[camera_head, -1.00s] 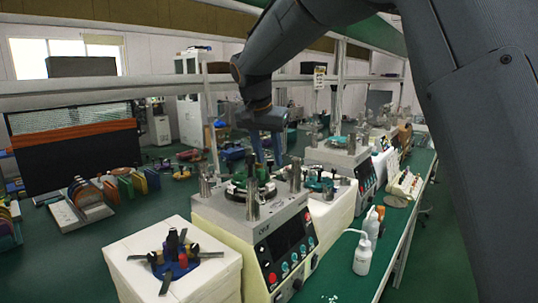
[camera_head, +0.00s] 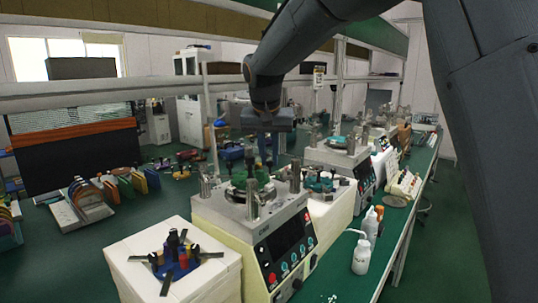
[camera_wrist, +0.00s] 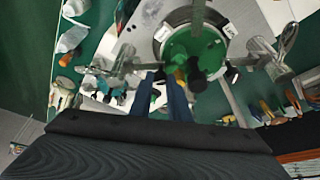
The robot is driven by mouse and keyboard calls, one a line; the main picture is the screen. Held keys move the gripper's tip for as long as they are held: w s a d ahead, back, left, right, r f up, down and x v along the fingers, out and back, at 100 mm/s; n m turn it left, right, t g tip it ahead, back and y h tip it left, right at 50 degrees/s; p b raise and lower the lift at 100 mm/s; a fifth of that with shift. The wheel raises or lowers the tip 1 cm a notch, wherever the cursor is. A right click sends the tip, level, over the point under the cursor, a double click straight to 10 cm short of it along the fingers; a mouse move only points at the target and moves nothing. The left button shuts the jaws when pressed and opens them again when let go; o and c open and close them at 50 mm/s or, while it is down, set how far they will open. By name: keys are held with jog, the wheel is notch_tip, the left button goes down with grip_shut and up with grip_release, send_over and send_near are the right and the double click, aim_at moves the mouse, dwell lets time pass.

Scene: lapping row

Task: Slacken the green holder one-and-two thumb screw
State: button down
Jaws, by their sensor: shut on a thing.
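The green holder (camera_wrist: 192,48) sits on the round plate of the near lapping machine (camera_head: 285,222). Its dark upright knobs (camera_wrist: 197,78) show in the wrist view; in the head view the green holder (camera_head: 262,178) is partly hidden among metal posts. My gripper (camera_wrist: 166,80) has its blue fingers at the holder's near edge, beside a small yellow part (camera_wrist: 180,74). The fingers are shut on a thumb screw, which they mostly hide. In the head view my gripper (camera_head: 262,155) comes down from above, behind the machine's plate.
A white block (camera_head: 150,250) at the front left carries a blue holder with dark arms (camera_head: 178,262). White bottles (camera_head: 362,255) stand right of the machine. Metal posts (camera_head: 295,178) rise close around the plate. More machines (camera_head: 340,155) line the bench behind.

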jog(key=n, duration=0.1)
jog(key=n+y, duration=0.1)
jog(key=n+p, duration=0.1)
jog(key=shift+d+r+n+y, duration=0.1)
jog(key=shift+d+n+y, duration=0.2)
jog(key=shift+n, duration=0.1)
jog(key=n+y, duration=0.1)
jog(key=n, duration=0.2)
jog(key=shift+w+d+n, duration=0.1)
jog(key=shift+w+n, duration=0.05)
jog(key=shift+n, duration=0.15)
jog(key=n, duration=0.1)
jog(key=n+g+y+b, duration=0.1)
jog(key=n, duration=0.1)
jog(key=shift+w+d+n, duration=0.15)
jog(key=shift+n, duration=0.15)
jog(key=shift+n+g+y+b, duration=0.4)
jog(key=shift+n+g+y, duration=0.3)
jog(key=shift+n, duration=1.1)
jog(key=c, duration=1.7)
grip_release()
jog(key=shift+o, duration=0.2)
jog(key=shift+d, duration=0.1)
jog(key=b+v, duration=0.1)
jog(key=v, duration=0.6)
jog(key=shift+r+b, duration=0.3)
